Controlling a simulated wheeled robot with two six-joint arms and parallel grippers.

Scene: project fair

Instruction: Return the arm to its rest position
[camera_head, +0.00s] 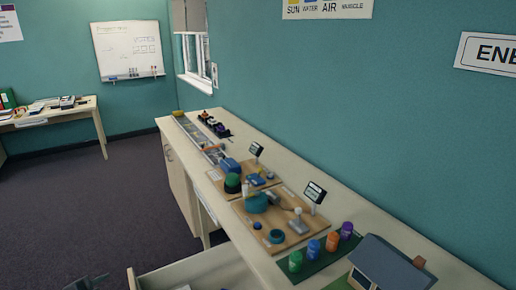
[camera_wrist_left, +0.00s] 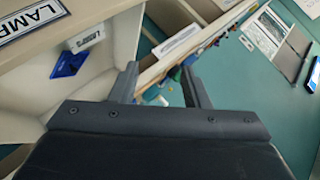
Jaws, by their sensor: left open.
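My left gripper (camera_wrist_left: 160,84) shows in the left wrist view with its two dark fingers apart and nothing between them. Beyond the fingers are small coloured items and a pale edge, apart from the fingertips as far as I can tell. In the head view a small dark part of what looks like my left arm (camera_head: 86,283) shows at the bottom left edge, low beside an open drawer. My right gripper is in neither view.
A long counter (camera_head: 195,150) along the teal wall holds wooden boards with models, coloured pots (camera_head: 313,249) and a small house (camera_head: 388,268). An open pale drawer (camera_head: 195,268) juts out at the front. In the wrist view a "LAMP" label (camera_wrist_left: 32,20) and blue item (camera_wrist_left: 68,62) are close. Floor at left is clear.

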